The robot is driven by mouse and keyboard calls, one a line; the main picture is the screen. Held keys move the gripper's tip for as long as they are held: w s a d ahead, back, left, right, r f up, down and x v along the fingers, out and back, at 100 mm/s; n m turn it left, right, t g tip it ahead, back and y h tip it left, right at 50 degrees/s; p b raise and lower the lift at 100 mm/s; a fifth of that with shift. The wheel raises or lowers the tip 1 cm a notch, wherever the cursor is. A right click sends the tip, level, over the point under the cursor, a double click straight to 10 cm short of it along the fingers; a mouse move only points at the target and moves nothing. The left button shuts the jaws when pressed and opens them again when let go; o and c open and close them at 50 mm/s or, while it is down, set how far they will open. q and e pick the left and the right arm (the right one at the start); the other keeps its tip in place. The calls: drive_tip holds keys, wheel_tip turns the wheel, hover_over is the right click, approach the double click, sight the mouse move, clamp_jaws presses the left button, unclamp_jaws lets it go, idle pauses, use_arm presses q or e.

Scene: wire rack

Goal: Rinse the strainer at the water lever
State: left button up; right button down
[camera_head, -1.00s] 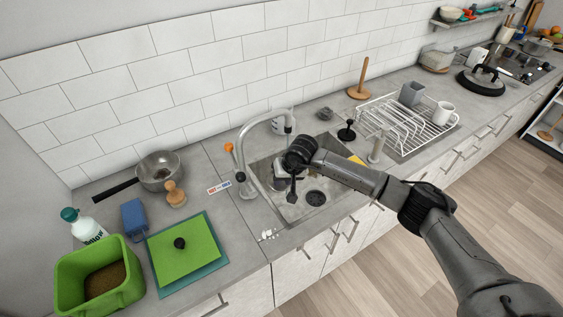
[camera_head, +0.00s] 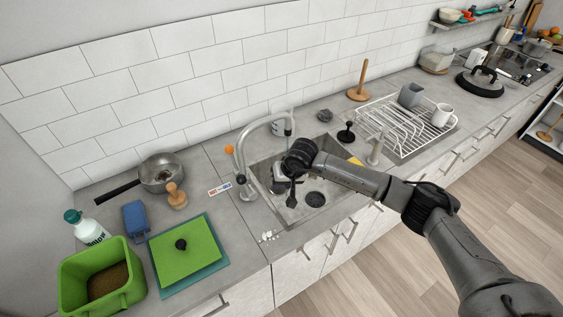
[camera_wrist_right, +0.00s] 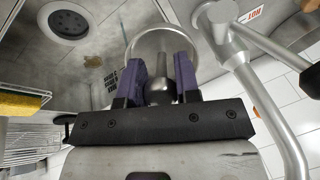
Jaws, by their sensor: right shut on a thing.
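My right gripper (camera_wrist_right: 160,80) has purple fingers and is shut on the grey stem of the strainer (camera_wrist_right: 139,40). The strainer's pale round rim shows beyond the fingertips in the wrist view. In the head view my right gripper (camera_head: 291,190) hangs over the left part of the sink (camera_head: 285,208), below the tap's spout, and hides most of the strainer. The curved metal tap (camera_head: 244,140) stands at the sink's left side, with a dark-ended lever (camera_head: 240,179) near its base. The tap also shows in the wrist view (camera_wrist_right: 222,22). I cannot make out running water. My left gripper is out of view.
A dark round drain (camera_head: 315,199) is in the sink floor. A white dish rack (camera_head: 395,125) stands right of the sink. A metal pan (camera_head: 158,172), a green board (camera_head: 185,250) and a green bin (camera_head: 125,290) stand to the left. A yellow sponge (camera_wrist_right: 20,103) lies near the sink.

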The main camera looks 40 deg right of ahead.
use_arm(q)
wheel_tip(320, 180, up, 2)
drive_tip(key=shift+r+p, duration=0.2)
drive_tip(key=shift+p, duration=0.75)
use_arm(e)
drive_tip(key=s+a+r, duration=0.2)
drive_tip(key=shift+s+a+r, duration=0.1)
drive_tip(key=shift+s+r, duration=0.15)
drive_tip(key=shift+r, duration=0.1)
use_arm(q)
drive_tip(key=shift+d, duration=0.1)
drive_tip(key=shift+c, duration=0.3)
